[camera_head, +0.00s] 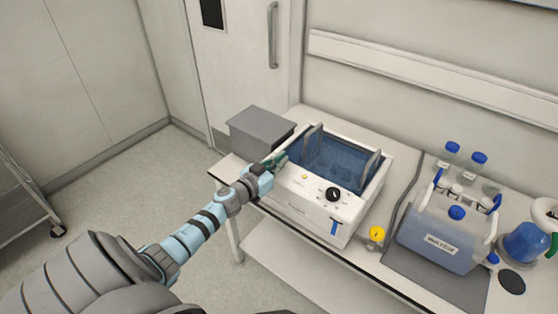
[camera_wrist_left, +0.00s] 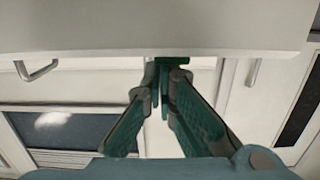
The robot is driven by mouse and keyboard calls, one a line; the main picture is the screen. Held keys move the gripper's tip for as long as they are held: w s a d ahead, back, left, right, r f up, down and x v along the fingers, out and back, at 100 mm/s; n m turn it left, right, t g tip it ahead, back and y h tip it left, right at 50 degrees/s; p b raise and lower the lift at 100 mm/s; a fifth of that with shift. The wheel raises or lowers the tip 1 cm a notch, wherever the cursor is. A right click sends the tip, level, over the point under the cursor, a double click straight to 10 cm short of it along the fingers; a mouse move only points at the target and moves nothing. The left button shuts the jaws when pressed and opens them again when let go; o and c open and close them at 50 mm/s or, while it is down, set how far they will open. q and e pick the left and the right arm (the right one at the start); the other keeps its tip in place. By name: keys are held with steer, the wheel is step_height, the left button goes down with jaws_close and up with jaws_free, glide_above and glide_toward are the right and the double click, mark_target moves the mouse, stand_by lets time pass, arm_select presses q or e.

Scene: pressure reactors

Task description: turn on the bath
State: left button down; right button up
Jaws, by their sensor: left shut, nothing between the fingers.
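The bath (camera_head: 296,199) is a white box on the bench with an open basin of blue water. Its front panel carries a black round knob (camera_head: 334,194), a small yellowish button or lamp (camera_head: 304,177) and a blue tap (camera_head: 333,228) low down. My left gripper (camera_head: 277,161) is at the left end of the bath, by the upper edge of the panel, left of the yellowish spot. In the left wrist view its green fingers (camera_wrist_left: 162,66) are together and empty, close to a pale surface; I cannot tell whether they touch it. My right gripper is not in view.
A grey box (camera_head: 262,132) stands behind and left of the bath. To the right are a yellow round item (camera_head: 377,233), a blue-and-white container (camera_head: 438,239) on a dark mat and several blue-capped bottles. Open floor lies left of the bench.

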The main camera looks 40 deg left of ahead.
arm_select(q)
steer(key=r+p, duration=0.5)
steer(key=shift+w, duration=0.25)
steer(key=s+b, duration=0.2)
steer(key=s, duration=0.1)
steer(key=shift+s, duration=0.1)
steer(key=s+r+b, duration=0.3)
steer(key=s+b, duration=0.1)
steer(key=s, duration=0.2)
steer(key=shift+b, duration=0.35)
steer(key=shift+d, duration=0.1)
